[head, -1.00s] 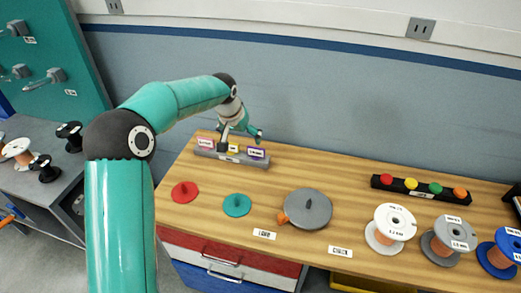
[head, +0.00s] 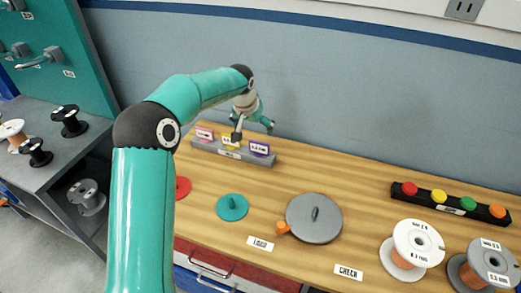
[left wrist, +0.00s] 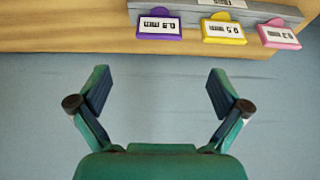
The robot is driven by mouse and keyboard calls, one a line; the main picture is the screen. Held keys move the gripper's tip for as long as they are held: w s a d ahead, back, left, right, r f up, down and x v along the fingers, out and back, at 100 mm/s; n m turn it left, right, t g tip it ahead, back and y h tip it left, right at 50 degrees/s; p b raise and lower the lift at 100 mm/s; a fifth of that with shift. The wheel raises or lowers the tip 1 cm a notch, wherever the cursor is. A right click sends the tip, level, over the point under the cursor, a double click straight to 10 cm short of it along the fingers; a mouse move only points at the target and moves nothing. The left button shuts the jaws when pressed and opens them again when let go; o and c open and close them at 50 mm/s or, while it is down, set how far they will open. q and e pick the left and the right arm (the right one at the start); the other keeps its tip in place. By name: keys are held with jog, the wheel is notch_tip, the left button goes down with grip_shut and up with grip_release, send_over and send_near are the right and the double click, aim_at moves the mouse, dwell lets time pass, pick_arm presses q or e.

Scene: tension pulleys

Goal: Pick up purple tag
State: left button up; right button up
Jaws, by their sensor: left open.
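The purple tag (head: 260,149) with a white label stands at the right end of a grey tag rack (head: 205,151) at the back of the wooden bench. In the left wrist view the purple tag (left wrist: 160,33) is at the top, left of the yellow tag (left wrist: 223,34) and pink tag (left wrist: 279,39). My left gripper (head: 253,131) is above and behind the rack's right part. In the left wrist view its fingers (left wrist: 160,92) are spread wide with nothing between them, apart from the tags. My right gripper is not in view.
On the bench are a red disc (head: 182,187), a teal disc (head: 232,207), a grey disc (head: 314,220) with an orange part, and wire spools (head: 418,242). A black rack with coloured knobs (head: 452,203) stands back right. The blue-grey wall (head: 330,100) is close behind.

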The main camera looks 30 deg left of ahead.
aim_at(259, 144)
pick_arm(q)
jog(key=p+x, duration=0.1)
jog(key=x, duration=0.7)
jog(key=shift+w+f+p, duration=0.25)
jog(key=shift+f+p, duration=0.2)
jog(key=shift+f, duration=0.1)
jog(key=p+x, duration=0.1)
jog(key=x, duration=0.2)
jog(key=shift+f, duration=0.25)
jog(key=shift+w+f, duration=0.2)
jog(key=shift+f, duration=0.15)
jog(key=shift+c, duration=0.3)
jog(key=c, duration=0.9)
jog(key=shift+r, duration=0.2)
